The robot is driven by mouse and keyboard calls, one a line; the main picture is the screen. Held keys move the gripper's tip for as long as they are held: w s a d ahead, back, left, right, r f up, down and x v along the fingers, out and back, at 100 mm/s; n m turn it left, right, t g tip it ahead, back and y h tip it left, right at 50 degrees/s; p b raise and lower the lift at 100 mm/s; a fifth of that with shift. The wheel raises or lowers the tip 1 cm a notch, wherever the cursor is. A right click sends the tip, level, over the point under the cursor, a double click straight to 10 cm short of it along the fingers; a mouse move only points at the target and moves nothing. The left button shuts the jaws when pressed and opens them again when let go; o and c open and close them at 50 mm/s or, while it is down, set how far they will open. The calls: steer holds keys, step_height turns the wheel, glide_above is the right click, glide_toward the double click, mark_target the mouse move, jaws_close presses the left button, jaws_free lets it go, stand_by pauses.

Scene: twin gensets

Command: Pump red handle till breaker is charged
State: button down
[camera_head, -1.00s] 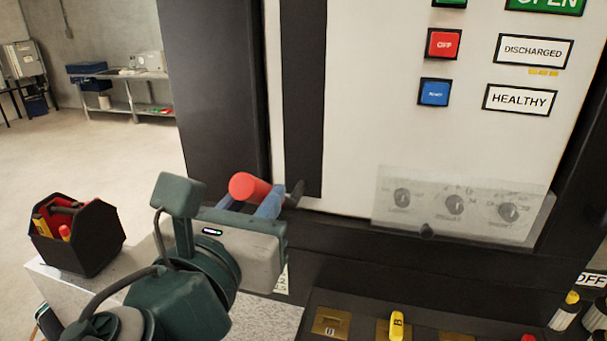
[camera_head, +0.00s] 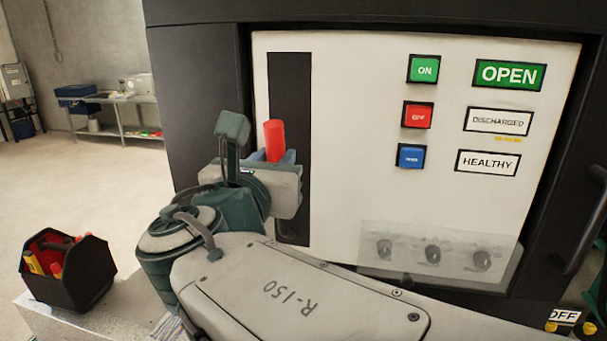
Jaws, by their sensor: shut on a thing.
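The red handle (camera_head: 274,139) stands upright in front of the black vertical slot (camera_head: 290,88) in the white breaker panel (camera_head: 355,150). My gripper (camera_head: 280,160) is at the handle's lower part, its blue-grey fingers shut on it. The red upper end sticks up above the fingers. The lever below the grip is hidden by my gripper and arm. The charge label (camera_head: 498,121) reads DISCHARGED, with a small yellow mark under it. The label above it (camera_head: 509,75) reads OPEN.
The panel also bears a green ON button (camera_head: 423,69), a red OFF button (camera_head: 417,115), a blue button (camera_head: 411,156) and a HEALTHY label (camera_head: 487,163). A clear cover (camera_head: 440,250) spans three knobs. A black tool box (camera_head: 66,275) stands at lower left.

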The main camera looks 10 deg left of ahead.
steer(key=w, duration=0.1)
steer(key=w+r, duration=0.1)
steer(key=w, duration=0.1)
steer(key=shift+r, duration=0.1)
steer(key=s+a+f+b, duration=0.1)
steer(key=s+f+b, duration=0.6)
steer(key=s+f, duration=0.4)
steer(key=s, duration=0.3)
steer(key=shift+s+b, duration=0.3)
steer(key=shift+s, duration=0.05)
